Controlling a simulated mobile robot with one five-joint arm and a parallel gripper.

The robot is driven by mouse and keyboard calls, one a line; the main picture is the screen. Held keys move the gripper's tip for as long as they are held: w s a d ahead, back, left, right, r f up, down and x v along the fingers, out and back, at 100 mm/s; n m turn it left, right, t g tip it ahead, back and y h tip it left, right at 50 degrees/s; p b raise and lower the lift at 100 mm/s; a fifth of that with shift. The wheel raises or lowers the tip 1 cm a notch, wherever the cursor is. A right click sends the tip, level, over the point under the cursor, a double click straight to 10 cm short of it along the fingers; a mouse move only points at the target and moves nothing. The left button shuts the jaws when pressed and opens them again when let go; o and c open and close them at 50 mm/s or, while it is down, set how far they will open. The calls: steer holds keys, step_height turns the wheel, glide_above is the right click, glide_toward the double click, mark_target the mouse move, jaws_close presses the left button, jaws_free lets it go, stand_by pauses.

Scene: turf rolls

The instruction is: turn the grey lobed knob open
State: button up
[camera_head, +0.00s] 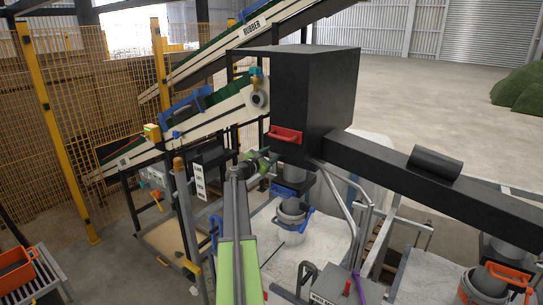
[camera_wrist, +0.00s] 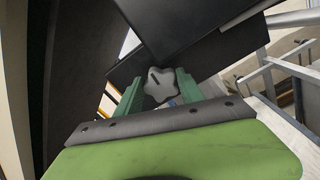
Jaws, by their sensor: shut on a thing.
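The grey lobed knob (camera_wrist: 159,84) shows in the wrist view between the two green fingers of my gripper (camera_wrist: 157,90). It has rounded lobes and a dark slot-like mark on its face. The fingers are shut on it from both sides. In the head view my gripper (camera_head: 257,163) is at the end of my raised arm, just below the black box-shaped housing (camera_head: 298,100). The knob cannot be made out clearly in the head view.
A red handle (camera_head: 285,135) sticks out of the housing just above my gripper. A black duct (camera_head: 440,180) runs off to the right. Conveyors (camera_head: 210,122) rise behind, and a yellow-framed fence (camera_head: 70,120) stands left.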

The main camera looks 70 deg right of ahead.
steer(key=m, duration=0.3)
steer(key=shift+d+m, duration=0.1)
steer(key=shift+m, duration=0.3)
steer(key=shift+c, duration=0.2)
steer(key=shift+o, duration=0.2)
steer(key=m, duration=0.4)
steer(key=shift+m, duration=0.3)
steer(key=m, duration=0.4)
steer(key=shift+f+m, duration=0.2)
steer(key=shift+m, duration=0.1)
steer(key=shift+c, duration=0.2)
steer(key=shift+o, duration=0.2)
steer(key=shift+f+m+b, duration=0.1)
steer(key=shift+m+b, duration=0.25)
steer(key=shift+m, duration=1.75)
steer(key=o, duration=1.4)
steer(key=shift+s+f, duration=0.1)
steer(key=shift+c, duration=0.2)
